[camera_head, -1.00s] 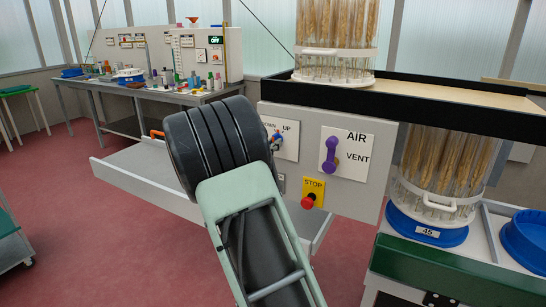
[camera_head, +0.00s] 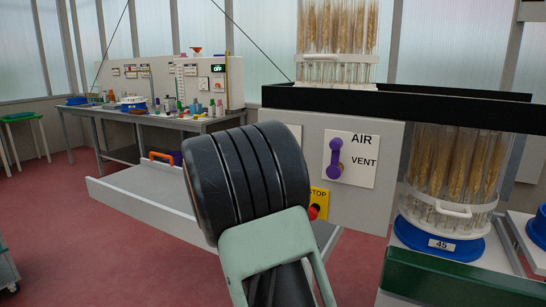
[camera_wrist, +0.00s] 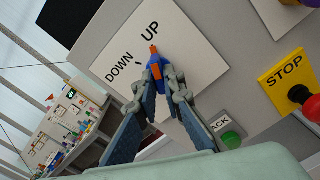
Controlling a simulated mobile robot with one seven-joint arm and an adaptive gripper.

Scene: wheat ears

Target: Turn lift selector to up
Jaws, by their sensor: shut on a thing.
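The lift selector (camera_wrist: 155,64) is a small blue knob with an orange tip on a white plate (camera_wrist: 186,42) marked DOWN and UP. In the wrist view its orange tip points towards the word UP, with DOWN to its lower left. My gripper (camera_wrist: 158,76) is shut on the knob, with a blue-grey finger on each side of it. In the head view my arm hides the selector and my gripper, and only a sliver of the plate shows beside the arm.
To the right of the selector are the purple AIR/VENT handle (camera_head: 335,158) and a red STOP button on a yellow plate (camera_wrist: 288,80). A green button (camera_wrist: 231,139) sits below the selector. A clear drum of wheat ears (camera_head: 453,170) stands farther right on a blue base.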

